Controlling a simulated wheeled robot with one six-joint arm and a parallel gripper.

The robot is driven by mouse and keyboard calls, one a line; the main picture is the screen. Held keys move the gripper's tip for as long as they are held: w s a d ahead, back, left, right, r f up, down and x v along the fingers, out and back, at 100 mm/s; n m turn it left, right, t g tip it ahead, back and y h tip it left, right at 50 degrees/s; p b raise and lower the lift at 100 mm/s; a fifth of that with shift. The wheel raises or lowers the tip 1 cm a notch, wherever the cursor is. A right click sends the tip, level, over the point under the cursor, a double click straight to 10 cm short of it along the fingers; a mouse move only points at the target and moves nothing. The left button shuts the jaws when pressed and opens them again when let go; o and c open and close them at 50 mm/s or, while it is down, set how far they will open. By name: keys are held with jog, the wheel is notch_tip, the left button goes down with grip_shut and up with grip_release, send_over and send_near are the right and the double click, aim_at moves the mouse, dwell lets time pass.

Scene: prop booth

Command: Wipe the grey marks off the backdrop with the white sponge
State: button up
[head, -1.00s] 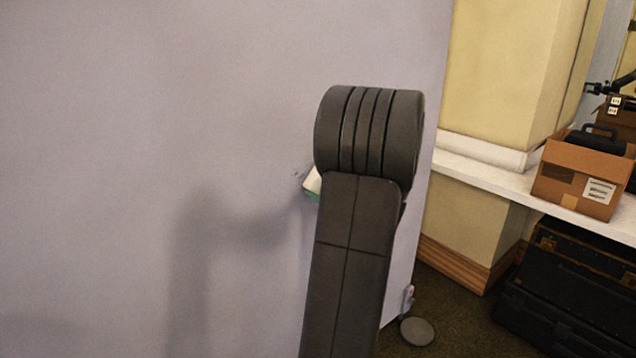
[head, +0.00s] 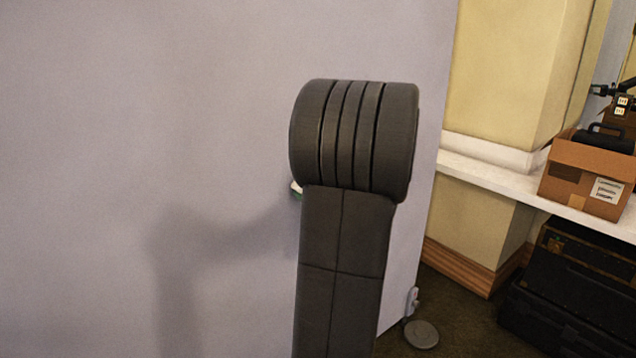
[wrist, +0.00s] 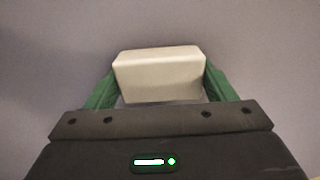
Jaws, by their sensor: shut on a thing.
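The white sponge (wrist: 160,75) is held between the green fingers of my gripper (wrist: 160,88) in the wrist view. My gripper is shut on it. The sponge is at or very close to the pale lavender backdrop (head: 120,120); I cannot tell if it touches. In the head view only a small corner of the sponge (head: 296,187) shows at the left edge of my arm, and the rest is hidden behind the arm. No grey marks show clearly on the visible backdrop in either view now; part of it is hidden by my arm.
The backdrop's right edge stands near a yellow wall column (head: 500,75). A white ledge (head: 490,172) runs right with an open cardboard box (head: 580,185) on it. Dark cases (head: 560,300) stand below. A round grey foot (head: 421,334) lies on the floor by the backdrop's lower edge.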

jog(key=shift+s+a+b, duration=0.4)
jog(key=shift+s+a, duration=0.3)
jog(key=shift+a, duration=0.35)
jog(key=b+v, duration=0.1)
jog(key=v, duration=0.5)
jog(key=shift+d, duration=0.1)
jog(key=v, duration=0.3)
jog(key=shift+w+r+p, duration=0.1)
jog(key=shift+w+p, duration=0.1)
jog(key=shift+p, duration=0.35)
